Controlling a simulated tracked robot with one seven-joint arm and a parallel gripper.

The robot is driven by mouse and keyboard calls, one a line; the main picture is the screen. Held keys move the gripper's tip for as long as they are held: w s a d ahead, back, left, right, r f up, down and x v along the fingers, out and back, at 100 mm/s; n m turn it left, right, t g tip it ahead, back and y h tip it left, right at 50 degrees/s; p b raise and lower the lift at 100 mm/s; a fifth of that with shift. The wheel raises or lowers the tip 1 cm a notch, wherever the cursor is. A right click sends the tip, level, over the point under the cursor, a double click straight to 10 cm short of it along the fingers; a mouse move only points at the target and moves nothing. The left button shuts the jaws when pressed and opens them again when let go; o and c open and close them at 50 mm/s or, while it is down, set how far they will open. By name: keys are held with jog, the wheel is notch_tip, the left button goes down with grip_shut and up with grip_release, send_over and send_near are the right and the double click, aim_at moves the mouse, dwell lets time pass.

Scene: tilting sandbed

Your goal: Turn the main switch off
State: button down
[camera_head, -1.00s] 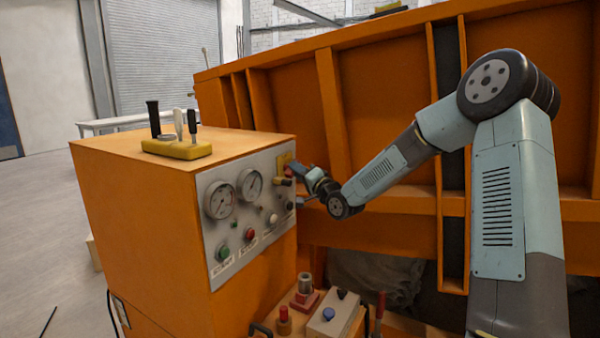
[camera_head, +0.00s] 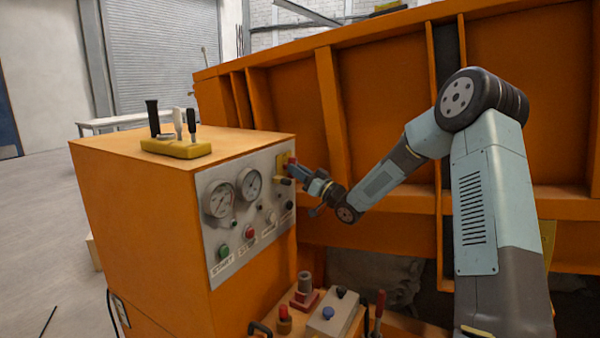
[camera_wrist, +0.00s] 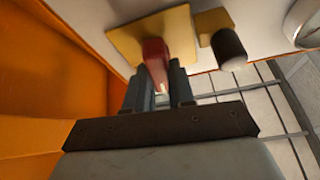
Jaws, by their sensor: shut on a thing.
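The main switch appears as a red handle (camera_wrist: 155,58) on a yellow plate (camera_wrist: 178,32) in the wrist view. In the head view the yellow plate (camera_head: 281,163) sits at the upper right corner of the grey control panel (camera_head: 232,250). My gripper (camera_wrist: 160,88) is shut on the red handle, with one finger on each side of it. In the head view my gripper (camera_head: 294,170) is at the plate and hides most of the handle.
A black knob (camera_wrist: 229,48) on a smaller yellow mount is close beside the switch. Gauges (camera_head: 220,198) and buttons (camera_head: 223,251) share the panel. Levers (camera_head: 178,124) stand on the orange cabinet (camera_head: 130,205). A large orange wall (camera_head: 390,100) rises behind my arm.

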jog(key=shift+s+a+n+g+y, duration=0.1)
jog(key=shift+a+n+g+y, duration=0.15)
jog(key=shift+n, duration=0.35)
jog(key=shift+a+n+g+y, duration=0.15)
jog(key=shift+n+g+y, duration=0.15)
jog(key=shift+n, duration=0.6)
jog(key=c, duration=1.1)
grip_release()
jog(key=shift+o, duration=0.7)
jog(key=shift+f, duration=0.1)
jog(key=v, duration=1.4)
jog(key=shift+d, duration=0.35)
jog(key=shift+w, duration=0.2)
